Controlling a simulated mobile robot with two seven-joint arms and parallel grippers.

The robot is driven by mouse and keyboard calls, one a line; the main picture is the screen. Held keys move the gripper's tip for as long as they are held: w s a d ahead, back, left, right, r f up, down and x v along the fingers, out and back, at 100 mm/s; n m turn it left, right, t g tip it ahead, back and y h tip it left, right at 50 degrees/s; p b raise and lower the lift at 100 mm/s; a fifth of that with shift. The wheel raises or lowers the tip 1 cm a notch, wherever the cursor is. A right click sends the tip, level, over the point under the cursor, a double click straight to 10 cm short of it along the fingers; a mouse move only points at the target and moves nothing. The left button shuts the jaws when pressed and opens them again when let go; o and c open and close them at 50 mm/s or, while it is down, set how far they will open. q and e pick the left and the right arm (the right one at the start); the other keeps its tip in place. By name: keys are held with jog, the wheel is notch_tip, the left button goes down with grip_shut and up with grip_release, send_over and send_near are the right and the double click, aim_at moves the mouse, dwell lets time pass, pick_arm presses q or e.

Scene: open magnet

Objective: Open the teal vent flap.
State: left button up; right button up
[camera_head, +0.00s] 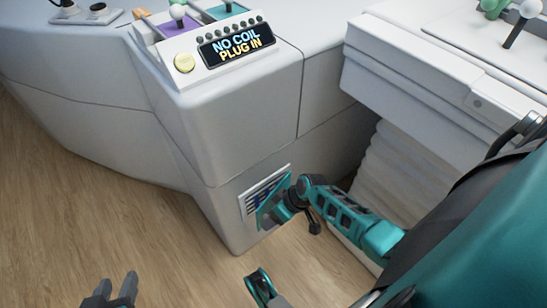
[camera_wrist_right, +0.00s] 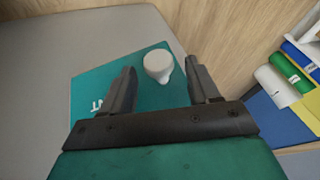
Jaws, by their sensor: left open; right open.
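The teal vent flap (camera_head: 271,211) is low on the front corner of the white console. It stands at an angle to the slatted white vent frame (camera_head: 248,205), with part of the slats showing. In the right wrist view the flap (camera_wrist_right: 88,92) has white lettering and a pale round knob (camera_wrist_right: 158,64). My right gripper (camera_wrist_right: 158,80) is open, with the knob between its fingers; the right finger is close to it, and contact is unclear. In the head view my right arm hides part of the flap. My left gripper (camera_head: 117,284) is open and empty over the floor at the lower left.
A white bed-like unit (camera_head: 420,85) stands at the right. Blue, green and white rolls (camera_wrist_right: 290,75) show at the wrist view's right. Wooden floor (camera_head: 80,220) at left is clear.

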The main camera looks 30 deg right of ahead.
jog(key=shift+w+a+f, duration=0.15)
jog(key=shift+a+f, duration=0.05)
jog(key=shift+f, duration=0.25)
grip_shut()
dwell(0.3)
